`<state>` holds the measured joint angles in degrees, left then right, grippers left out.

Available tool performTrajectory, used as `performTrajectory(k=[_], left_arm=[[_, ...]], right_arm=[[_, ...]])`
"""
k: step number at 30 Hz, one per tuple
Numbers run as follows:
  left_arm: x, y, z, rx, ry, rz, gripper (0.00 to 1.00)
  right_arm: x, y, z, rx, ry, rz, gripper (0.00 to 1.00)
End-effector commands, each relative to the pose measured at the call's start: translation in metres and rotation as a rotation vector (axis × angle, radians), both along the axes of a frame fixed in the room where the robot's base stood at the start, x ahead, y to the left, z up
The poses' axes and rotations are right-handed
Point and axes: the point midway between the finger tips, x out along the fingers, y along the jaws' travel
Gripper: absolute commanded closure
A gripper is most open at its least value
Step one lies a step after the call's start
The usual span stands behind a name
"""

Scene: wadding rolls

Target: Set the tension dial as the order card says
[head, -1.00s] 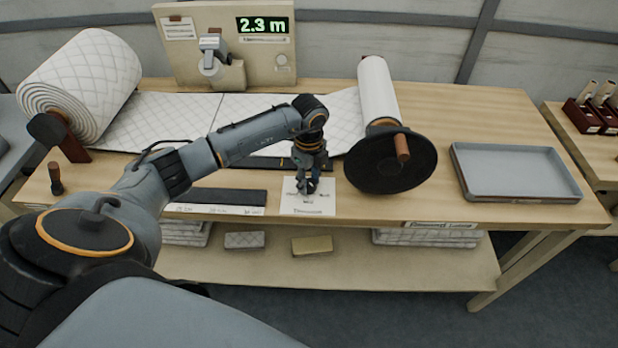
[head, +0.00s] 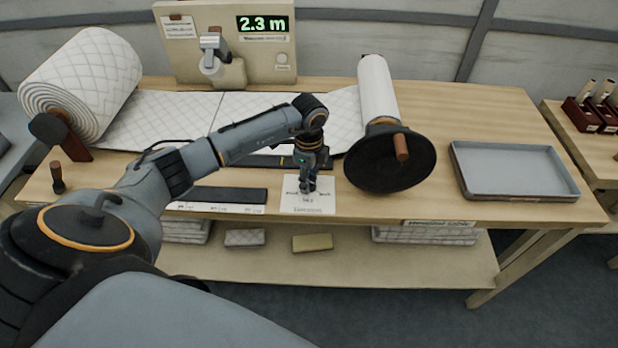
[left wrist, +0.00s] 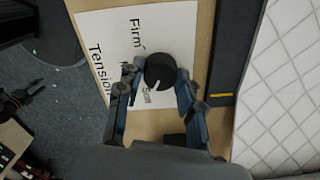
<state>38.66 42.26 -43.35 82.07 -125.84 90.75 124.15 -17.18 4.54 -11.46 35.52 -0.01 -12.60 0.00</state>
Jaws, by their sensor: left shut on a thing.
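The tension dial is a round black knob (left wrist: 160,68) on a white plate (left wrist: 108,45) lettered "Tension", "Firm" and a partly covered word that looks like "Soft". In the left wrist view the knob's pale pointer line aims toward the "Soft" end. My left gripper (left wrist: 157,80) is shut on the knob, one finger on each side. In the head view my left gripper (head: 308,188) stands over the plate (head: 308,205) at the bench's front edge and hides most of the knob. A small white card (head: 178,27) hangs on the back board; its print is unreadable.
A quilted wadding roll (head: 85,80) lies at left, its sheet running across the bench. A white roll with a black crank disc (head: 375,165) stands right of my gripper. A grey tray (head: 515,192) lies at right. A display (head: 263,24) reads 2.3 m.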

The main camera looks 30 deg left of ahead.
Motion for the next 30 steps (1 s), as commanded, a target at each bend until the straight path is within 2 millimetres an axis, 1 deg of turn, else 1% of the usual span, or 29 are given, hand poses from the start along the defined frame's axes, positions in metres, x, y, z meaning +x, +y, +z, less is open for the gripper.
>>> performTrajectory(k=[1, 2, 3, 5, 14, 17, 20, 30], left_arm=[[0.0, 0.001, 0.0, 0.001, -0.001, 0.002, 0.94], [0.0, 0.001, 0.0, 0.001, -0.001, 0.002, 0.61], [0.0, 0.001, 0.0, 0.001, -0.001, 0.002, 0.53], [0.0, 0.001, 0.0, 0.001, -0.001, 0.001, 0.41], [0.0, 0.0, 0.001, 0.0, 0.0, 0.0, 0.4], [0.001, 0.0, 0.006, -0.001, -0.002, 0.0, 0.4], [0.001, 0.001, 0.019, 0.0, -0.003, 0.0, 0.4], [0.001, 0.001, 0.089, 0.001, -0.005, -0.001, 0.4]], right_arm=[[0.0, 0.0, 0.0, 0.0, 0.0, 0.0, 0.6], [0.0, -0.001, 0.0, -0.001, 0.0, 0.0, 0.6], [0.0, -0.001, 0.0, -0.001, 0.0, 0.0, 0.6], [0.0, -0.001, 0.0, -0.001, 0.0, 0.0, 0.6], [0.0, -0.003, 0.0, -0.004, 0.0, 0.002, 0.6], [-0.001, -0.004, 0.0, -0.004, 0.001, 0.002, 0.6], [0.0, -0.003, 0.0, -0.003, 0.0, 0.001, 0.6], [0.0, -0.001, 0.0, -0.001, 0.0, 0.0, 0.6]])
